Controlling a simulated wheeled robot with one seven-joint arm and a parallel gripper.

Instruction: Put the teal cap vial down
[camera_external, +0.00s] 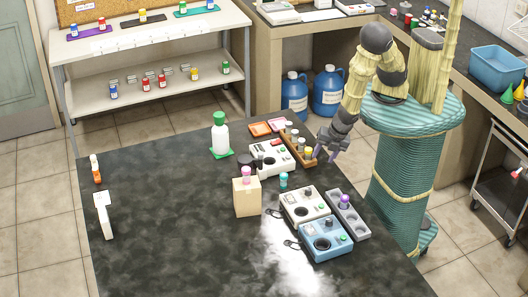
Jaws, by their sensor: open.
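A small vial with a teal cap (283,180) stands upright on the dark bench top (160,225), between the cardboard box and the instruments. My gripper (331,154) is open at the bench's right edge, beside the wooden rack. It is apart from the teal cap vial, up and to the right of it in the picture. I see nothing held between the fingers, though they are small here.
A wooden rack (297,146) with several vials is close to my gripper. A white instrument (305,205), a blue instrument (325,240) and a grey tray (352,222) stand nearby. A tan box (246,197) stands left of the vial. The bench's left half is mostly clear.

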